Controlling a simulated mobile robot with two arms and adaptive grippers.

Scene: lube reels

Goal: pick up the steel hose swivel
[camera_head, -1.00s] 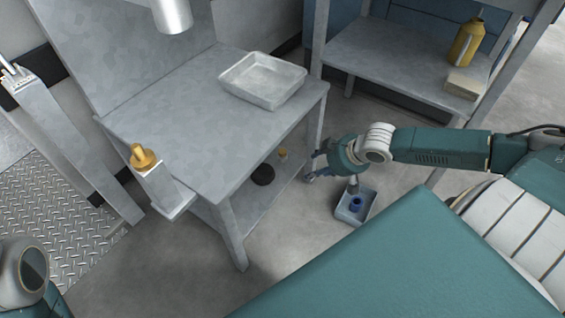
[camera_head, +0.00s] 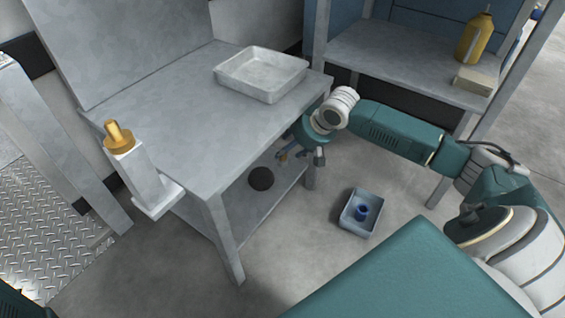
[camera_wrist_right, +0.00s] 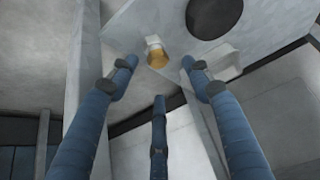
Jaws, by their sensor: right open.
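A small fitting (camera_wrist_right: 155,52) with a pale steel part and a brass-coloured end, which looks like the hose swivel, rests on the lower shelf of the grey bench. Its brass end (camera_head: 283,157) just shows in the head view, mostly hidden by my right gripper (camera_head: 302,157). In the wrist view my right gripper (camera_wrist_right: 160,74) has its fingers spread wide, open and empty. The fitting lies ahead of the gap between the fingertips, with no visible contact. My left gripper is not in view.
A black disc (camera_head: 261,179) lies on the lower shelf near the fitting. The bench top (camera_head: 160,120) above and its front leg (camera_head: 224,240) bound the space. A grey tray (camera_head: 225,77) stands on top. A blue bin (camera_head: 348,222) with a blue part sits on the floor.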

